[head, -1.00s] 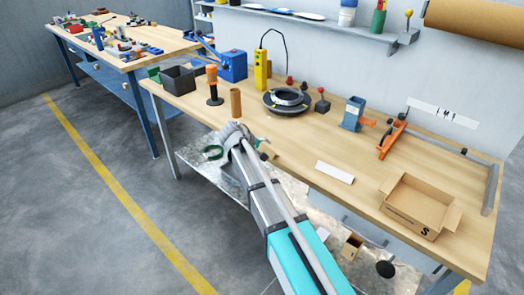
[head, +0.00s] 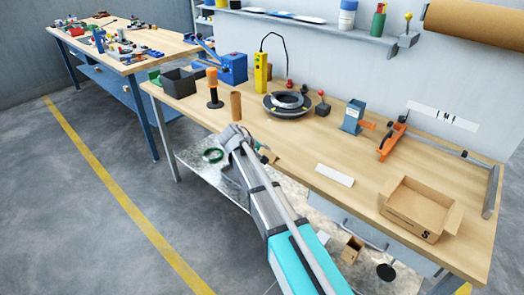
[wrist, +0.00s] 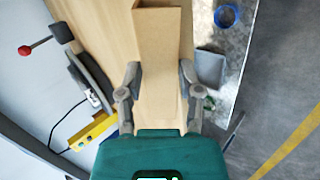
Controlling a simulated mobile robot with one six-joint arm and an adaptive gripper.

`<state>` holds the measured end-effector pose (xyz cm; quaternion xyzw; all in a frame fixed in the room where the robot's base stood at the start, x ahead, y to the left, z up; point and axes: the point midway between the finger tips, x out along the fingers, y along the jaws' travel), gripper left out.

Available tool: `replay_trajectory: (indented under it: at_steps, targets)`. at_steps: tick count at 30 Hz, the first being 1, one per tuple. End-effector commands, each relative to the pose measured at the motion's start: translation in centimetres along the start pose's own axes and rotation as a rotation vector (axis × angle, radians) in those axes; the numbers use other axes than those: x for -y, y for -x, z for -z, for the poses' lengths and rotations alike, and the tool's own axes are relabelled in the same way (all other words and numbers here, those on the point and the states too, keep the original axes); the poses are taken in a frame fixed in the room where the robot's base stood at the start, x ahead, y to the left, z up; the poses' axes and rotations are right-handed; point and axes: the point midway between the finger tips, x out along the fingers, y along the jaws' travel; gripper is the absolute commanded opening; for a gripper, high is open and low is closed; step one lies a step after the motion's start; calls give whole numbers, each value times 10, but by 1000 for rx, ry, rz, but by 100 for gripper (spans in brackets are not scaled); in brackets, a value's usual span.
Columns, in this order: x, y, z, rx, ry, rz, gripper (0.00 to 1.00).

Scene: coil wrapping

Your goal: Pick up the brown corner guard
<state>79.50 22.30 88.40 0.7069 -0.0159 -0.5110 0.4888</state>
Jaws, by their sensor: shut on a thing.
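The brown corner guard (wrist: 160,85) is a long tan piece in the wrist view, running up the middle from between my fingers to the top edge. My gripper (wrist: 159,88) is shut on it, with one finger on each side. In the head view my gripper (head: 240,140) is at the bench's front edge, and a short brown part of the guard (head: 267,155) shows to its right. The rest is hidden behind my arm. I cannot tell whether it touches the bench.
A brown upright cylinder (head: 236,105) and an orange-handled tool (head: 213,90) stand behind my gripper. The black coil (head: 289,104) lies to the right. An open cardboard box (head: 420,208) is at far right.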

Motion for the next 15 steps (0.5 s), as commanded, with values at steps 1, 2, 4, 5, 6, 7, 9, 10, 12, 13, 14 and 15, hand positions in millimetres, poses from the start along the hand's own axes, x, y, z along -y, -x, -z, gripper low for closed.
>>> replay_trajectory:
  at_steps: [1, 2, 4, 5, 6, 7, 9, 10, 12, 13, 14, 15]
  targets:
    - [0, 0, 0, 0, 0, 0, 14]
    - [0, 0, 0, 0, 0, 0, 14]
    - [0, 0, 0, 0, 0, 0, 14]
    - [0, 0, 0, 0, 0, 0, 14]
    - [0, 0, 0, 0, 0, 0, 14]
    - [0, 0, 0, 0, 0, 0, 14]
    - [0, 0, 0, 0, 0, 0, 14]
    - [-1, 0, 0, 0, 0, 0, 14]
    - [-1, 1, 0, 0, 0, 0, 14]
    - [-2, 2, 0, 0, 0, 0, 14]
    - [-2, 2, 0, 0, 0, 0, 14]
    - [-3, 3, 0, 0, 0, 0, 14]
